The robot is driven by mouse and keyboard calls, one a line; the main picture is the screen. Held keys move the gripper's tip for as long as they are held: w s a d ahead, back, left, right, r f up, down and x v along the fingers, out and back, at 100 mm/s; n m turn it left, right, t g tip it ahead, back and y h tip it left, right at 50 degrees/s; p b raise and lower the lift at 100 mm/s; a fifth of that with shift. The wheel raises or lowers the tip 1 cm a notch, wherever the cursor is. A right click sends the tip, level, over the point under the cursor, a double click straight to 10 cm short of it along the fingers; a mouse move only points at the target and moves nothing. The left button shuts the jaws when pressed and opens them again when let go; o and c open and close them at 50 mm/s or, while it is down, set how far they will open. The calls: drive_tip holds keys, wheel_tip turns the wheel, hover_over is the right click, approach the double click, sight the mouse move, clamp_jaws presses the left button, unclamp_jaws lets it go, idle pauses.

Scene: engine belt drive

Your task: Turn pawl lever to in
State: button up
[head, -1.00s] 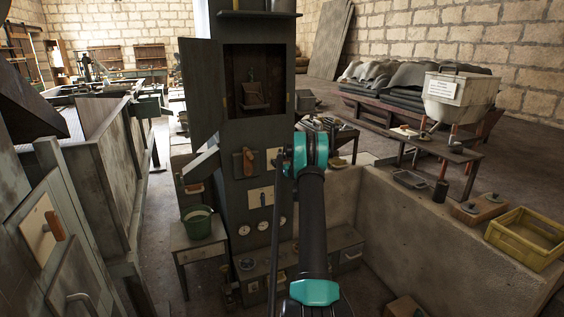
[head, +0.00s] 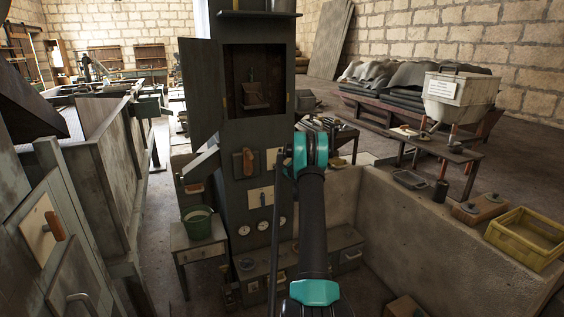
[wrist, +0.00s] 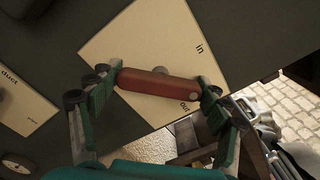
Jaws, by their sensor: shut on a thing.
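The pawl lever (wrist: 158,85) is a red-brown handle on a cream plate (wrist: 150,38) marked "in" and "out". It shows in the wrist view, and its right end, with a pale round pin, lies close to the word "out". The word "in" stands above, apart from the lever. My gripper (wrist: 162,82) is shut on the lever, with one green finger at each end of it. A grey round knob shows just behind the lever's middle. In the head view my arm hides my gripper and the held lever.
A second cream plate (wrist: 22,98) marked "duct" lies left in the wrist view. In the head view the dark column (head: 232,140) carries another brown handle (head: 248,162) and several gauges. A green bucket (head: 197,221) stands left, and a low wall (head: 420,235) runs on the right.

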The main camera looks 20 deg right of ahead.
drive_tip(key=n, duration=0.4)
drive_tip(key=shift+n, duration=2.6)
drive_tip(key=o, duration=1.2)
drive_tip(key=shift+c, duration=0.2)
drive_tip(key=s, duration=1.2)
drive_tip(key=shift+d, duration=0.15)
